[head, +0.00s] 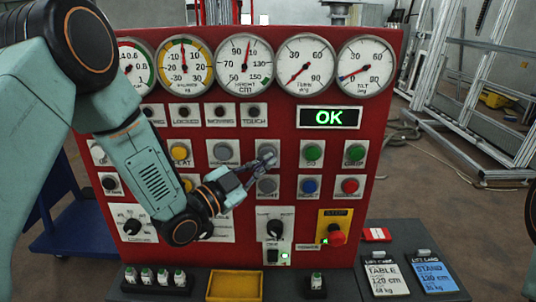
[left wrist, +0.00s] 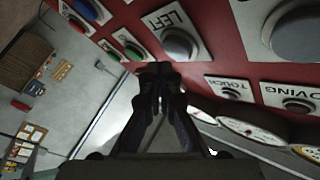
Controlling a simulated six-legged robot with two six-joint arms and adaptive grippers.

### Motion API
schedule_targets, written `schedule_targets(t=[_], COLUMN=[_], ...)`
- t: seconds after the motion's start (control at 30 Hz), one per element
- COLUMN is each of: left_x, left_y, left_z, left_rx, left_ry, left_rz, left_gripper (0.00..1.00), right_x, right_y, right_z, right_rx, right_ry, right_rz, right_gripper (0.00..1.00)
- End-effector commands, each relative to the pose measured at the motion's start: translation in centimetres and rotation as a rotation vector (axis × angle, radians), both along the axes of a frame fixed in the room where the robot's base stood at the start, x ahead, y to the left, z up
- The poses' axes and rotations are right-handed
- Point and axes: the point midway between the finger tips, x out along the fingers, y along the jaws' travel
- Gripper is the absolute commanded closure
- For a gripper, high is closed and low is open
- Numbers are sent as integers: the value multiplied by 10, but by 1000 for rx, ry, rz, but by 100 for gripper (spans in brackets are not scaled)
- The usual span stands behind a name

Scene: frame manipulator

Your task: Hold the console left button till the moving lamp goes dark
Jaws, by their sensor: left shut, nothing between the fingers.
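The red console (head: 290,90) stands in front of me. Its left button, a grey round cap, shows in the head view (head: 266,150), partly behind my fingers, and large with its label in the left wrist view (left wrist: 180,42). The moving lamp (head: 220,110) is in the upper lamp row and looks dark; it also shows in the left wrist view (left wrist: 297,103). My left gripper (head: 270,160) is shut and empty, its fingertips close to the left button. Whether they touch it is not clear. The fingertips also show in the left wrist view (left wrist: 160,72). My right gripper is out of view.
Other buttons surround the left one, among them a green (head: 313,152), a blue (head: 309,186) and a red one (head: 350,186). A red stop knob (head: 336,235) sticks out below. A yellow tray (head: 234,285) and cards (head: 387,276) lie on the dark ledge.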

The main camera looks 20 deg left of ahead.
Motion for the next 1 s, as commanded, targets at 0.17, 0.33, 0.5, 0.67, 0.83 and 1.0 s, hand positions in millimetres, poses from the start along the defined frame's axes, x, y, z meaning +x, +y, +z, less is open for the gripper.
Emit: schedule_targets(t=[0.17,0.33,0.5,0.67,0.83,1.0], left_x=[0,0,0,0,4,9], left_y=[0,0,0,0,1,2], left_z=[0,0,0,0,0,-1], left_rx=[0,0,0,0,0,0], left_ry=[0,0,0,0,-2,-1], left_rz=[0,0,0,0,0,-1], left_gripper=[100,100,100,100,100,100], right_x=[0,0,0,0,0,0], right_y=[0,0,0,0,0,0], right_z=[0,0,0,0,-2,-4], right_rx=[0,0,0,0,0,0], right_ry=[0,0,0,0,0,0], right_rz=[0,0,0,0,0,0], right_gripper=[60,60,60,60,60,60])
